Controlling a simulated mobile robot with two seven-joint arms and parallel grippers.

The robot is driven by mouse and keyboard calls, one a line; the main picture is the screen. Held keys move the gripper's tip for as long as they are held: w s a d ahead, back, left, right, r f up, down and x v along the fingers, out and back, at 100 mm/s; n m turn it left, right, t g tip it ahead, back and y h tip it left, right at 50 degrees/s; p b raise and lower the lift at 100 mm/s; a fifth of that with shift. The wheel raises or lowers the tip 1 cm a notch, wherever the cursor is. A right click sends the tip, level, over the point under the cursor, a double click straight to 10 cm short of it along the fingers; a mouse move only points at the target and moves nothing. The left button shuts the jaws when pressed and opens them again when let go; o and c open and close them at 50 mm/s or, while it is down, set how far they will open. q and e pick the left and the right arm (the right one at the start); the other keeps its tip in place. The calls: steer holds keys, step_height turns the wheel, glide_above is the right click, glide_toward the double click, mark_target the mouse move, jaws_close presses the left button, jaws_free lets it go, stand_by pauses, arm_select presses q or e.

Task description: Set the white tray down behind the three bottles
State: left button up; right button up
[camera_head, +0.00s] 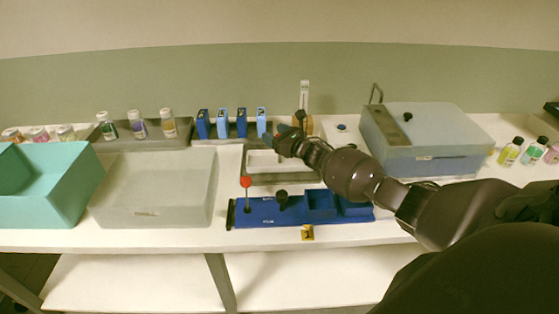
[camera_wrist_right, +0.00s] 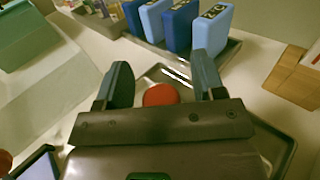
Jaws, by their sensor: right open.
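A low pale white tray (camera_head: 262,165) with a grey rim around it lies mid-table, partly hidden by my right arm. Three bottles with dark, purple and orange contents stand in a row on a grey rack at the back left; the middle one is the purple bottle (camera_head: 138,125). My right gripper (camera_head: 275,138) is above the back of the white tray area, in front of the blue boxes. In the wrist view its fingers (camera_wrist_right: 161,82) are apart, and a round red object (camera_wrist_right: 161,95) shows between them; I cannot tell whether they touch it. My left gripper is out of view.
Blue boxes (camera_head: 222,124) stand close behind my right gripper. A frosted bin (camera_head: 155,212) and a teal bin (camera_head: 60,190) fill the left. A blue holder (camera_head: 300,208) with a red-topped pin is in front. A lidded grey box (camera_head: 425,140) is at the right.

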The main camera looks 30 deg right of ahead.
jaws_close()
stand_by(0.4)
step_height(320, 180, up, 20)
steer(key=p, duration=0.2)
steer(key=shift+p, duration=0.35)
